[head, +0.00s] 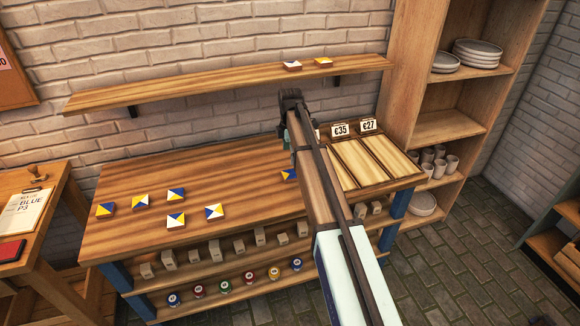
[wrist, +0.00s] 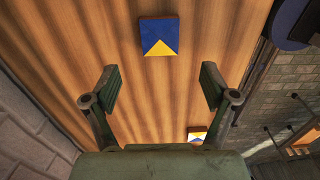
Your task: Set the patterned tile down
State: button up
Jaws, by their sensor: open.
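My gripper shows in the wrist view (wrist: 161,87) with its two fingers spread wide and nothing between them. A second patterned tile (wrist: 197,135) shows by the right finger, partly covered by my gripper. In the head view, a blue tile (head: 289,174) on the workbench is mostly hidden behind my arm. My fingers cannot be made out there.
Several patterned tiles lie on the left of the workbench (head: 125,180). Two more sit on the wall shelf (head: 200,85) above it. A sectioned tray (head: 378,160) with price cards stands at the right end. The middle of the bench top is clear.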

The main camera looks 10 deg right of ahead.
notch_tip(320, 180, up, 3)
dwell(0.3)
